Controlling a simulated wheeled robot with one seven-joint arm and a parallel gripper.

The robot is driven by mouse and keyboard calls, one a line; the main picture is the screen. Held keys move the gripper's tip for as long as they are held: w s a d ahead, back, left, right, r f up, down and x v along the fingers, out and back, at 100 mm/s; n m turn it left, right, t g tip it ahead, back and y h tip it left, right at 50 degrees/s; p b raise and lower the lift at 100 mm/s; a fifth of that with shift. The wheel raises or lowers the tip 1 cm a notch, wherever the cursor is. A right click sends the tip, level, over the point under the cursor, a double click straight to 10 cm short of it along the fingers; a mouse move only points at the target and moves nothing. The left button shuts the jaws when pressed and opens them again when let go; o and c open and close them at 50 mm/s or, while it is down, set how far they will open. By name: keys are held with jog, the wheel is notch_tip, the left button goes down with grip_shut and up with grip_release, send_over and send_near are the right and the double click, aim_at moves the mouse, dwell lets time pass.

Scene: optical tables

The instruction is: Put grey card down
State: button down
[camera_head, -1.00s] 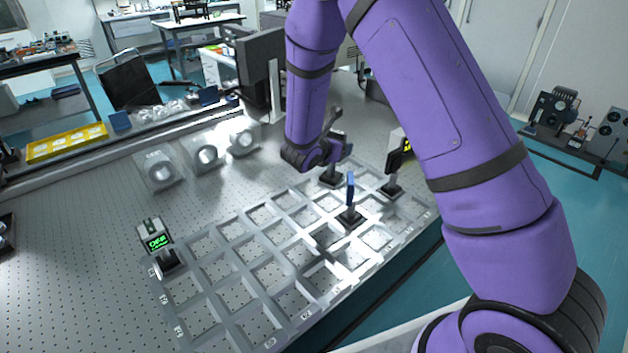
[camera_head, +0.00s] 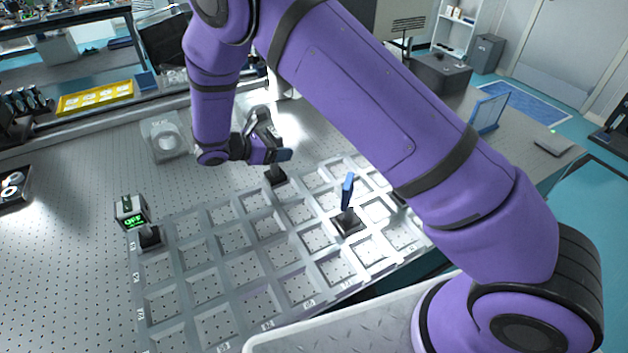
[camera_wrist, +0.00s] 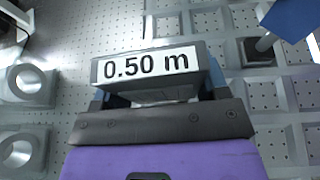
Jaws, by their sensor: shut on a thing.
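My gripper (camera_head: 270,153) is shut on a dark grey thing, which I take to be the grey card (camera_wrist: 205,62). In the wrist view it fills the space between the fingers, with a white label reading "0.50 m" facing the camera. In the head view a black base (camera_head: 276,176) shows below the gripper, at the back edge of the grid rack (camera_head: 215,285). I cannot tell whether this base touches the rack or hangs just above it. The fingers and arm hide most of the held thing.
A blue card on a post (camera_head: 347,190) stands in the rack, right of my gripper. A small green-lit display (camera_head: 132,212) stands at the rack's left end. A ring-faced grey block (camera_head: 165,138) is behind on the perforated table. Several rack cells are empty.

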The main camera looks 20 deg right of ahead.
jog(key=shift+s+a+f, duration=0.2)
jog(key=shift+s+a, duration=0.1)
jog(key=shift+a, duration=0.25)
jog(key=shift+s+a+f, duration=0.2)
jog(key=shift+s+a, duration=0.05)
jog(key=shift+a, duration=0.3)
jog(key=r+x, duration=0.1)
jog(key=x, duration=1.5)
jog(key=shift+w+d+m+g, duration=0.25)
jog(key=shift+w+m+g, duration=0.05)
jog(key=shift+w, duration=0.1)
jog(key=shift+c, duration=0.7)
grip_release()
